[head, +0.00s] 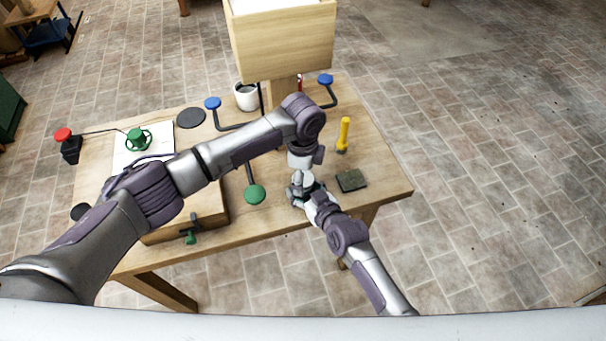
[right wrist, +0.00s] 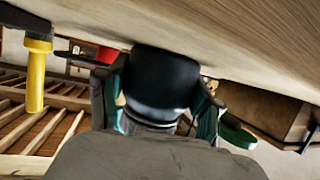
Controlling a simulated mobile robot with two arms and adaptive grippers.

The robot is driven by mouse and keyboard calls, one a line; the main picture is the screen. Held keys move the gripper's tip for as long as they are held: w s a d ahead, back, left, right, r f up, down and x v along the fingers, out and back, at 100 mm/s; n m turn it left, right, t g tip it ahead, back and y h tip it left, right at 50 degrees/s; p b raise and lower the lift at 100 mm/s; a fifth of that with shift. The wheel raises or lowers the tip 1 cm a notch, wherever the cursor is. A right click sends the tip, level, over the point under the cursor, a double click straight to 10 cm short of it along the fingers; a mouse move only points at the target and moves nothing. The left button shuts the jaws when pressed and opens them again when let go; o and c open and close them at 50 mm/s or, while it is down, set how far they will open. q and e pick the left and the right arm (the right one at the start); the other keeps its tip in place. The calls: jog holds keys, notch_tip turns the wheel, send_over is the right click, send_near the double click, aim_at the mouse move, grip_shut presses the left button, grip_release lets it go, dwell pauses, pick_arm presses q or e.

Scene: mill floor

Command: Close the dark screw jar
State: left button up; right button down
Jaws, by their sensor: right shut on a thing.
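The dark jar (right wrist: 165,75) is between the fingers of my right gripper (right wrist: 155,100) in the right wrist view, which looks upside down. A pale band shows at the jar's end away from the tabletop; I cannot tell whether it is the neck or a lid. In the head view my right gripper (head: 306,191) is at the table's front edge, closed around the jar, which is mostly hidden. My left gripper (head: 303,178) points down right above the same spot. Its fingers are too small and covered to read.
A yellow-handled tool (head: 344,133) stands behind, and a dark green block (head: 351,180) lies to the right. A green-knobbed lever (head: 254,194) is to the left. A white mug (head: 246,97) and blue-knobbed levers (head: 213,104) stand farther back. The table's (head: 385,185) right corner is clear.

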jog(key=shift+f, duration=0.1)
pick_arm(q)
jog(key=shift+r, duration=2.3)
jog(key=shift+c, duration=0.4)
jog(key=n, duration=0.2)
jog(key=shift+r+n, duration=0.3)
jog(key=shift+n, duration=0.1)
jog(key=n, duration=0.2)
jog(key=r+n, duration=0.1)
jog(key=n, duration=0.1)
jog(key=shift+d, duration=0.1)
jog(key=n, duration=0.4)
jog(key=shift+r, duration=0.4)
jog(key=n, duration=0.2)
jog(key=r+n, duration=0.1)
jog(key=n, duration=0.1)
jog(key=shift+n, duration=0.4)
